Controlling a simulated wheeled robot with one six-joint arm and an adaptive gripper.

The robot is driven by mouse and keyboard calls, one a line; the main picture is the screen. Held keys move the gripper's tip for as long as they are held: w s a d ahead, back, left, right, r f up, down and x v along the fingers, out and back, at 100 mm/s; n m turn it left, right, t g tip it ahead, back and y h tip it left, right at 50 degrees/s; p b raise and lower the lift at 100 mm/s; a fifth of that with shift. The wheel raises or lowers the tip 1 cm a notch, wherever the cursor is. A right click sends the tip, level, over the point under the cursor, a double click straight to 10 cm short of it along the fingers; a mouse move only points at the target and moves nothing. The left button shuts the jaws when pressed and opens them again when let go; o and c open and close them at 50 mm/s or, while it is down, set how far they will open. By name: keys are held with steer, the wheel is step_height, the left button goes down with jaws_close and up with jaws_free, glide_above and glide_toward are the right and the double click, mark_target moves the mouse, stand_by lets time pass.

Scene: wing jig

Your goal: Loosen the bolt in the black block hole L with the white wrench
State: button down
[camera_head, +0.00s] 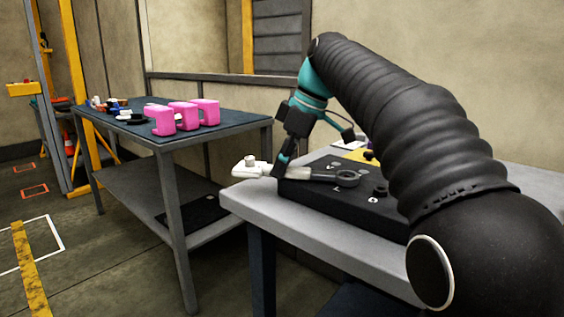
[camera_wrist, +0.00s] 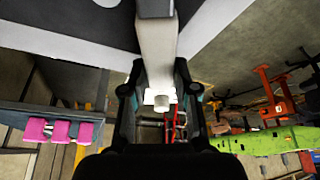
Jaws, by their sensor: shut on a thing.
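My gripper (camera_head: 282,172) is shut on the white wrench (camera_head: 315,173), at the left edge of the black block (camera_head: 325,196). The wrench's white end (camera_head: 249,167) sticks out left past the block and table edge. Its grey ring end (camera_head: 347,178) lies low over the block's top; I cannot tell whether it is around a bolt or only above one. A dark bolt head (camera_head: 380,190) stands right of the ring. In the wrist view, the wrench (camera_wrist: 157,45) runs between both fingers of my gripper (camera_wrist: 160,88). The hole letters are too small to read surely.
The block sits on a light table (camera_head: 247,197); my arm covers its right part. A yellow item (camera_head: 362,155) is behind the block. A second table (camera_head: 140,133) at left holds pink blocks (camera_head: 182,116) and small parts. Open floor lies between and in front.

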steer(key=shift+s+a+r+n+g, duration=0.15)
steer(key=shift+s+n+g, duration=0.25)
steer(key=shift+s+n, duration=0.65)
steer(key=shift+s, duration=0.15)
steer(key=shift+s+r+n+g, duration=0.1)
steer(key=shift+s+n+g, duration=0.3)
steer(key=shift+s+n, duration=0.6)
steer(key=shift+p, duration=0.3)
